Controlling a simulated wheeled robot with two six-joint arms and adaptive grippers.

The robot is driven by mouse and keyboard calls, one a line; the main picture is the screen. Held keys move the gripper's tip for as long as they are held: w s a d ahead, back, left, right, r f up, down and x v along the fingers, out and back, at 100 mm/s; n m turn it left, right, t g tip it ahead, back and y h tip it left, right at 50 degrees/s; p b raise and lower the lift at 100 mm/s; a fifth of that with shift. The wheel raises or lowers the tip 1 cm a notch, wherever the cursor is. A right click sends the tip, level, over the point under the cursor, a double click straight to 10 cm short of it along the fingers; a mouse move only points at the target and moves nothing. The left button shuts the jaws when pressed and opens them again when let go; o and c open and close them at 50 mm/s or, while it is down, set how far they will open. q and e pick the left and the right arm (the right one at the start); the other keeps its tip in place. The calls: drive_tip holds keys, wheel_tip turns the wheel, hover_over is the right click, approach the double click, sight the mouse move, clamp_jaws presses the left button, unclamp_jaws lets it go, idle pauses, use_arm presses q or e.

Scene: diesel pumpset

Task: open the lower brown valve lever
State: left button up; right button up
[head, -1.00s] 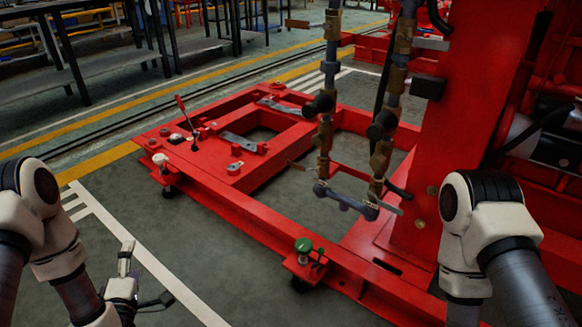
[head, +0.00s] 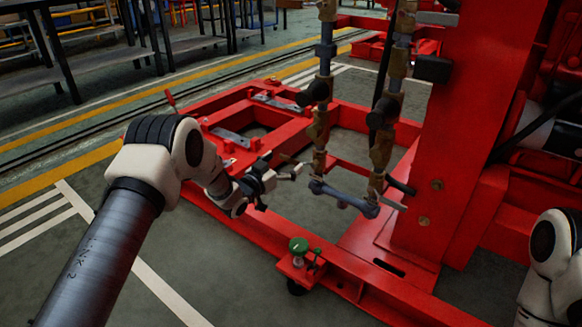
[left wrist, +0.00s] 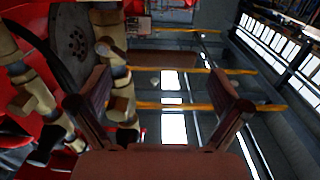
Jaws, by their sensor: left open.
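The lower brown valve lever (head: 289,158) is a small flat handle sticking out left from the lower valve (head: 319,128) on the left vertical pipe. My left gripper (head: 281,167) is open just left of this pipe, close to the lever, and partly overlaps it in the head view. In the left wrist view a flat brown lever (left wrist: 160,60) reaches from a brass valve into the space between the two spread fingers (left wrist: 163,100). The fingers look apart from it; exact contact cannot be told. My right gripper is out of view.
A second pipe with brass valves (head: 381,150) stands right of the first, joined by a grey crosspiece (head: 343,197) below. The red base frame (head: 205,205) lies under my left arm. A red column (head: 465,120) rises at right. Open floor lies front left.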

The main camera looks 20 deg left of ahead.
use_arm(q)
drive_tip(key=shift+w+d+f, duration=0.2)
drive_tip(key=shift+w, duration=0.4)
drive_tip(key=shift+w+r, duration=0.2)
drive_tip(key=shift+w, duration=0.05)
drive_tip(key=shift+s+a+r, duration=0.1)
drive_tip(key=shift+r, duration=0.15)
drive_tip(key=c, duration=1.5)
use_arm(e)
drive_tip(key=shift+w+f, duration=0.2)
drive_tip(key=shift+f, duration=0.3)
